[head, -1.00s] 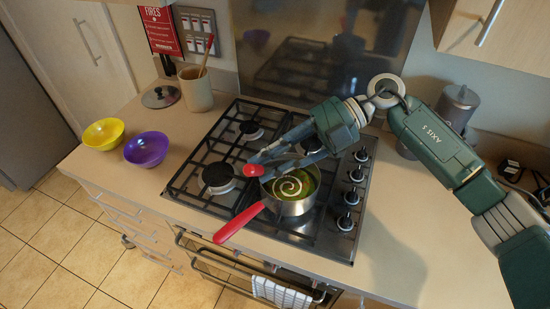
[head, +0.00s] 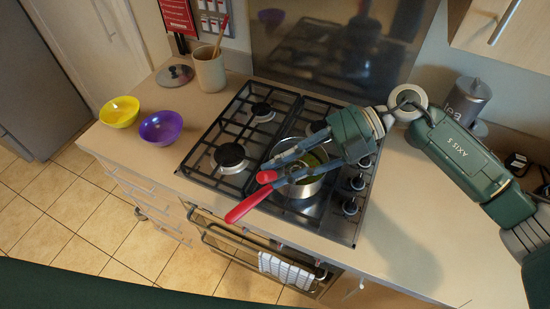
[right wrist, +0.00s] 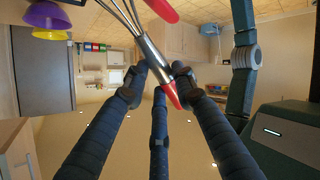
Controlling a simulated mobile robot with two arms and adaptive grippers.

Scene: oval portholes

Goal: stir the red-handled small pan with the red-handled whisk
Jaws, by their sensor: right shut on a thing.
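The small steel pan (head: 303,189) stands on the front right of the hob, its red handle (head: 246,206) pointing to the front left. Some green content shows inside; the gripper hides much of it. My right gripper (head: 280,168) is over the pan, shut on the whisk. The whisk's red handle end (head: 266,176) sticks out past the fingertips, above the pan handle. In the right wrist view the fingers (right wrist: 160,82) close around the whisk's steel shaft (right wrist: 152,55), with its wires at the top. I cannot tell whether the wires touch the content. My left gripper is out of view.
A yellow bowl (head: 119,111) and a purple bowl (head: 161,128) stand on the counter left of the hob. A lid (head: 175,75) and a utensil pot (head: 210,72) are behind them. A grey canister (head: 467,99) stands at the right. The front right counter is clear.

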